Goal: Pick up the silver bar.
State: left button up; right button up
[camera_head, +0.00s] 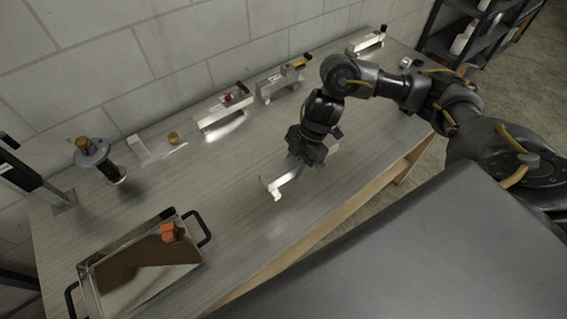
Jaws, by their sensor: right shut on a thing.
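The silver bar (284,181) is in the middle of the table, with a small cross piece at its left end. My right gripper (301,162) comes down from the upper right and is shut on the bar. The jaws hide part of the bar, and a pale piece shows past them on the right. I cannot tell whether the bar touches the table or is just above it. My left gripper is not in view.
A metal tray (187,226) with black handles and an orange block (169,232) stands at the front left of the table (238,215). Several metal fixtures (222,113) line the back edge by the wall. A round-topped device (92,150) stands at left. The table between tray and bar is clear.

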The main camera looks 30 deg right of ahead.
jog(key=s+d+r+b, duration=0.1)
jog(key=s+r, duration=0.1)
jog(key=s, duration=0.3)
jog(key=shift+s+r, duration=0.4)
